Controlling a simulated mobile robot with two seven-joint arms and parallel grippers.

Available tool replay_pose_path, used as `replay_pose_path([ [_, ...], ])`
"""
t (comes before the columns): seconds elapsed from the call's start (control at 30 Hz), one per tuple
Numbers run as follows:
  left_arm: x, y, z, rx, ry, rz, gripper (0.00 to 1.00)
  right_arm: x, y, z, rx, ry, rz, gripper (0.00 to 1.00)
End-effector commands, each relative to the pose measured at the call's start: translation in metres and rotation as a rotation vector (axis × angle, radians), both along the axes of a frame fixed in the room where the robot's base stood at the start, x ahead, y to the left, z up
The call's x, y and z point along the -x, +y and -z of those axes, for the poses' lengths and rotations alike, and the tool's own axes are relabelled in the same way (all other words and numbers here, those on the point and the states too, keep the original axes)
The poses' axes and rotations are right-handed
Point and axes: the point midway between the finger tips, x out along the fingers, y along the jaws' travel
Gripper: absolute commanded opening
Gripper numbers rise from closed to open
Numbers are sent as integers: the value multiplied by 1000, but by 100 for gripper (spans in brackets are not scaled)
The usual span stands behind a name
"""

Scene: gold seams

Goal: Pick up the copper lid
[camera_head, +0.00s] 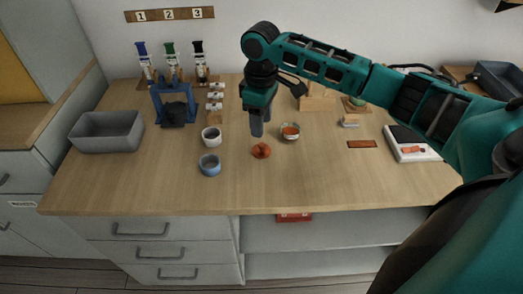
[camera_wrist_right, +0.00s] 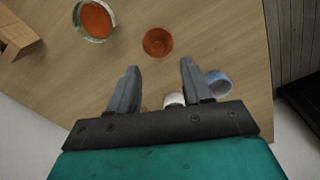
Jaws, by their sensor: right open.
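The copper lid (camera_head: 261,150) is a small round copper-brown piece lying on the wooden worktop near the middle. It also shows in the right wrist view (camera_wrist_right: 158,42), just beyond the fingertips. My right gripper (camera_head: 257,130) points down above the worktop, slightly behind the lid in the head view. In the right wrist view its two fingers (camera_wrist_right: 159,67) stand apart with nothing between them; the lid is not touched. My left gripper is in neither view.
A pale bowl with orange contents (camera_head: 290,132) stands close right of the lid. A white cup (camera_head: 211,138) and a blue cup (camera_head: 209,165) stand to its left. A flat copper-brown plate (camera_head: 361,144) lies further right. A grey bin (camera_head: 107,132) sits far left. The front worktop is clear.

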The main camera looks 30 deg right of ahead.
Motion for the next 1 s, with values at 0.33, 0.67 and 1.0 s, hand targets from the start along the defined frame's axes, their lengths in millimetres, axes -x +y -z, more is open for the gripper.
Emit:
replay_pose_path([
  [0.33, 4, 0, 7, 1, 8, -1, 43, -1, -1, 36, 0, 1, -1, 49],
  [0.67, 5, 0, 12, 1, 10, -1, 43, -2, -3, 73, 0, -1, -2, 49],
  [1.0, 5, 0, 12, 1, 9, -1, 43, -2, -3, 74, 0, -2, -2, 38],
])
